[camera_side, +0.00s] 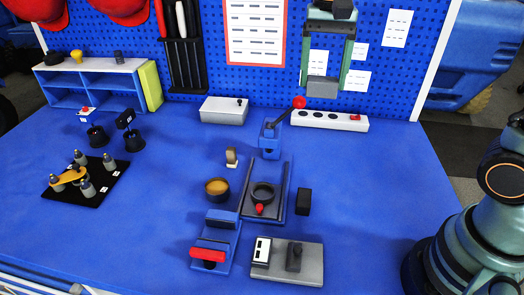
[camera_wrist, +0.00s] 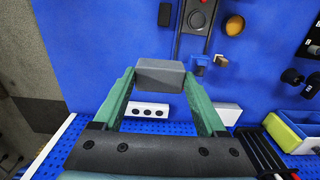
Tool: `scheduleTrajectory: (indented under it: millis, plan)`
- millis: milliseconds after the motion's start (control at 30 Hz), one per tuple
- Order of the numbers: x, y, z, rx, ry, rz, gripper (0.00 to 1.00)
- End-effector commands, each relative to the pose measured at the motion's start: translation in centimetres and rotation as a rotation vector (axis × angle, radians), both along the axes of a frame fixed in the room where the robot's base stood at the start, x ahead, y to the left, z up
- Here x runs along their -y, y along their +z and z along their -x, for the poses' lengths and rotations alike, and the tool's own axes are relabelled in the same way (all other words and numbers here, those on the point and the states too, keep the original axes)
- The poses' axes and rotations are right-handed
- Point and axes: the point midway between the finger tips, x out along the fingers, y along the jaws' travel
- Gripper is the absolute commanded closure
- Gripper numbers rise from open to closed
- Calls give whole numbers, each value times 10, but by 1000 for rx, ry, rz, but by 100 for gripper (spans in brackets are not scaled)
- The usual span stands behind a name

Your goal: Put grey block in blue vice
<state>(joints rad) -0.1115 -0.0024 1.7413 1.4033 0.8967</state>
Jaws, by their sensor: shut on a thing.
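The grey block (camera_side: 322,88) is held up high in front of the pegboard, between the green fingers of my gripper (camera_side: 324,78). In the wrist view the grey block (camera_wrist: 160,75) spans the gap between the fingertips of my gripper (camera_wrist: 160,80). My gripper is shut on it. What looks like the blue vice (camera_side: 222,232), with a red bar across its front, sits at the front middle of the blue table. My gripper is far behind and above it. The vice is not seen in the wrist view.
A blue lever fixture with a red ball (camera_side: 299,102) stands between my gripper and the vice. A dark rail plate (camera_side: 279,190), a yellow-topped round cup (camera_side: 217,189), a black block (camera_side: 303,202) and a grey plate (camera_side: 308,270) crowd the vice. The right side of the table is clear.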

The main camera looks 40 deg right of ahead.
Motion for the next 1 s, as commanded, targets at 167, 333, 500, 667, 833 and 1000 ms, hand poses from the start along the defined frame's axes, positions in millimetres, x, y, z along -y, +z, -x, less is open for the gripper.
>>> scheduleTrajectory:
  millis: [167, 333, 500, 667, 833, 1000]
  plan:
    - [-3, 12, -1, 2, 37, -1, 95]
    - [-20, 11, -6, 0, 255, 0, 95]
    - [-49, 5, -14, 0, 622, 0, 95]
    - [-78, -1, -18, -1, 981, -1, 95]
    - [-109, -8, -21, 0, 1362, -1, 95]
    - [-141, -16, -20, -1, 1743, -1, 95]
